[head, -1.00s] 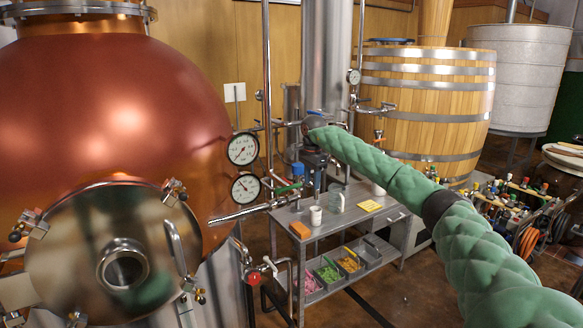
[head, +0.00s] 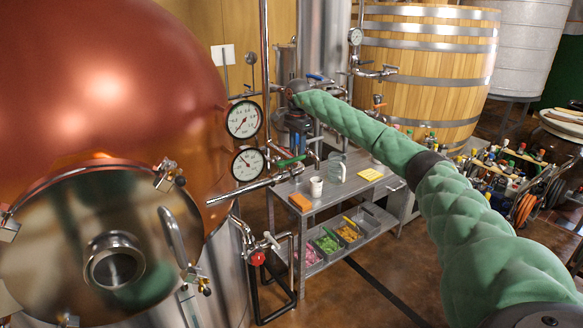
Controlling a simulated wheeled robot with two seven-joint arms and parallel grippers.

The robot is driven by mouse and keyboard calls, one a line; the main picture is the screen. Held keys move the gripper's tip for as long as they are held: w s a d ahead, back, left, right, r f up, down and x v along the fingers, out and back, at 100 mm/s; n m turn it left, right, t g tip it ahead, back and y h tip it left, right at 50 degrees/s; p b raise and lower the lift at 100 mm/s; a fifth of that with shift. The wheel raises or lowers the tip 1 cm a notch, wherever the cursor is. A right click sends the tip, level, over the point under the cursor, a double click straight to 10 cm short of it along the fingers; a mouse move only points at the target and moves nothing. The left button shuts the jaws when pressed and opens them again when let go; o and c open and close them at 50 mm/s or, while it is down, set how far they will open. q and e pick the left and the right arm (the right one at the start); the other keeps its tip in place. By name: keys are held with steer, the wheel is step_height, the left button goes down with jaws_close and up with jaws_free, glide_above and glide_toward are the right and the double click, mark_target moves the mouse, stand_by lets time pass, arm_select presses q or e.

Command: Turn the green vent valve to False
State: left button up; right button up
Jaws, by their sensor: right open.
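The green valve handle (head: 291,160) is a short bar on the pipework just right of the copper still's lower gauge. It lies roughly level, tilted slightly. My right arm comes in from the right, and its gripper (head: 298,146) points down just above the handle, close to it. The gripper is open. Its fingertips are small and partly lost against the pipes, so I cannot tell whether they touch the handle. My left gripper is out of the picture.
The copper still (head: 110,60) fills the left, with two gauges (head: 243,119) beside the pipes. A steel table (head: 335,185) stands behind, bearing a white mug (head: 316,187) and a yellow pad (head: 370,174). A red-handled tap (head: 258,258) is below. Open floor lies at lower middle.

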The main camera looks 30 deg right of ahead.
mark_target(297, 157)
steer(key=f, duration=0.3)
steer(key=shift+w+f+b, duration=0.2)
steer(key=shift+w+b, duration=0.1)
steer(key=shift+b, duration=0.1)
steer(key=shift+w, duration=0.15)
steer(key=shift+s, duration=0.35)
steer(key=shift+w+f, duration=0.1)
steer(key=shift+f, duration=0.7)
steer(key=shift+s+f+b, duration=0.2)
steer(key=shift+f+b, duration=0.25)
steer(key=shift+b, duration=0.05)
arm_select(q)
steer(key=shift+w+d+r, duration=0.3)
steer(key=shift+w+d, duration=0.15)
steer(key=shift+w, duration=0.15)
arm_select(e)
steer(key=shift+f, duration=0.1)
